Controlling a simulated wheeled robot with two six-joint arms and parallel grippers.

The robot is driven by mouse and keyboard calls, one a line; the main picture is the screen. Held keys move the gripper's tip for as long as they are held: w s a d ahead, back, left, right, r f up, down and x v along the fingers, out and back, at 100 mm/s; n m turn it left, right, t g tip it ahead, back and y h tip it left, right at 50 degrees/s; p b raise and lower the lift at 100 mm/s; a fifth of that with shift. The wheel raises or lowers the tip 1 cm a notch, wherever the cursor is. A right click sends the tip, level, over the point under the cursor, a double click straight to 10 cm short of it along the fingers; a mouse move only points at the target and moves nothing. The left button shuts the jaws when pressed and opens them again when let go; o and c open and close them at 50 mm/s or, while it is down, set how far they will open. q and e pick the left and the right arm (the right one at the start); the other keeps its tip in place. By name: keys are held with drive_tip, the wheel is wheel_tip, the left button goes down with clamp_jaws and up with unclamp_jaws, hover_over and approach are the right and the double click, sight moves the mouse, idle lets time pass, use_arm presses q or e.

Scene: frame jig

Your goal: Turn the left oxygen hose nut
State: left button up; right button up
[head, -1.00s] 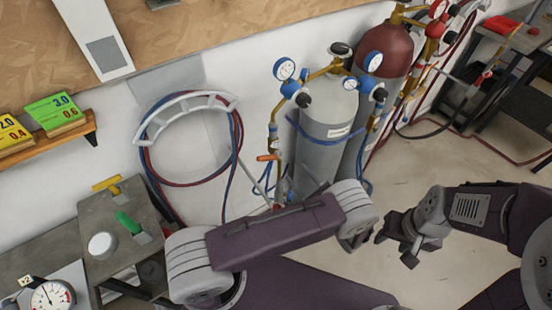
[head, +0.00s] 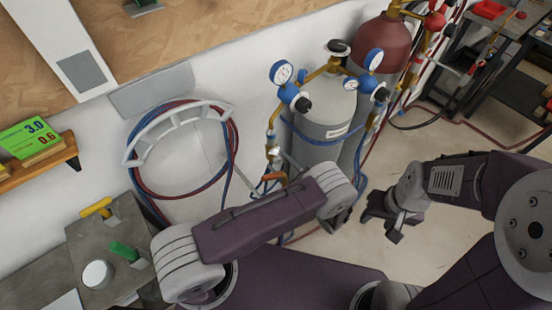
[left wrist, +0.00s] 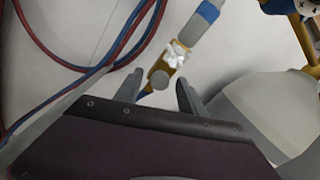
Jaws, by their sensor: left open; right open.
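The left oxygen hose nut looks to be the silvery nut (left wrist: 177,54) on a brass fitting below a blue-banded grey pipe in the left wrist view. In the head view the nut (head: 273,153) shows small, below the left blue regulator (head: 290,92). My left gripper (left wrist: 160,87) is open, its two fingers pointing up toward the fitting. A grey rounded end (left wrist: 159,79) shows between the fingertips; the nut appears just beyond them, and contact cannot be told. In the head view my left arm hides this gripper. My right gripper (head: 388,216) is open and empty, right of my left arm.
Grey (head: 318,132) and red-topped (head: 383,45) gas cylinders stand against the wall. Red and blue hoses hang on a white wall rack (head: 178,118) and pass close left of my left gripper. A grey bench (head: 90,245) is at lower left. Floor at right is open.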

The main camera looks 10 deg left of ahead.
use_arm(q)
drive_tip(key=shift+s+d+r, duration=0.1)
drive_tip(key=shift+s+d, duration=0.1)
drive_tip(key=shift+c, duration=0.4)
drive_tip(key=shift+s+d, duration=0.1)
drive_tip(key=c, duration=0.5)
clamp_jaws()
use_arm(e)
drive_tip(key=shift+s+d, duration=0.25)
drive_tip(key=shift+s, duration=0.1)
